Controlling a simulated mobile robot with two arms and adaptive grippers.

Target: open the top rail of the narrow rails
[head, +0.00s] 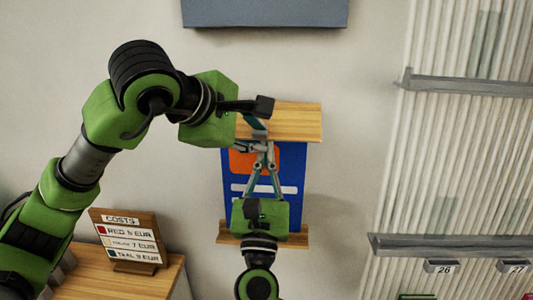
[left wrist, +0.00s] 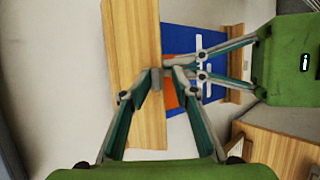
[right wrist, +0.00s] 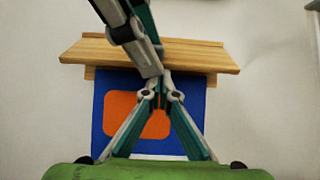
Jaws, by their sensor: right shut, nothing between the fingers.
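The top rail (head: 300,122) of the narrow rails is a light wooden bar on the wall, above a blue poster (head: 292,165) with an orange patch. It also shows in the right wrist view (right wrist: 200,58) and upright in the left wrist view (left wrist: 135,35). My left gripper (head: 261,128) reaches to the top rail's front; its tips (left wrist: 161,77) are close together by the rail's edge. Whether they hold the rail is unclear. My right gripper (head: 264,148) points up from below, in front of the poster near the top rail. Its tips (right wrist: 162,78) are together and empty.
The bottom wooden rail (head: 295,236) is partly behind my right gripper. A price sign (head: 128,240) stands on a wooden table at lower left. A ribbed panel with grey rails (head: 460,246) is at right. Bare wall lies between. The two grippers are very close together.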

